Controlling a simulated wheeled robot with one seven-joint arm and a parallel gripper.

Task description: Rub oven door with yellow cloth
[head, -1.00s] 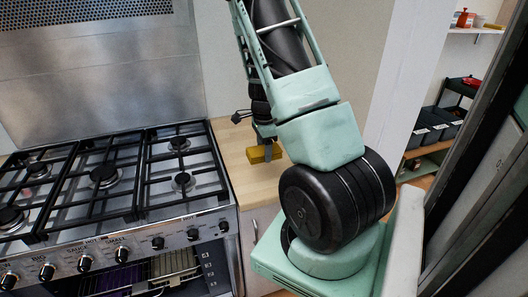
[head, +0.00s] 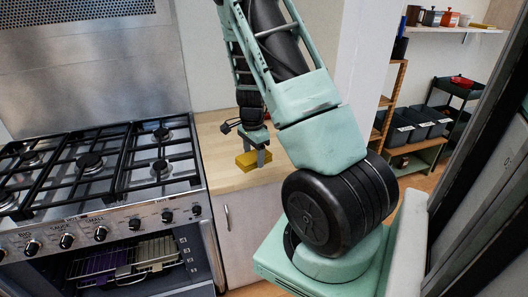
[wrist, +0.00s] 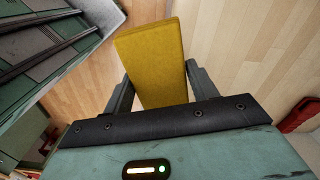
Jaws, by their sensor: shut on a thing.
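My gripper (head: 259,155) is shut on the yellow cloth (head: 246,161), a thick folded block. In the head view it is in front of the wooden counter, right of the cooker. In the wrist view the cloth (wrist: 152,60) sticks out between the two fingers of my gripper (wrist: 155,88). The range cooker (head: 110,218) stands at the left. Its oven cavity, with wire racks (head: 125,260), shows below the knobs. The oven door is mostly cut off at the bottom, and I cannot make out its full surface. The cloth is apart from the cooker front.
The wooden counter (head: 218,150) is clear, over a white cupboard (head: 252,215) with a vertical handle. A wall end stands behind my arm. Shelves with dark bins (head: 420,120) are at the back right. A dark tall unit (head: 490,190) is close on the right.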

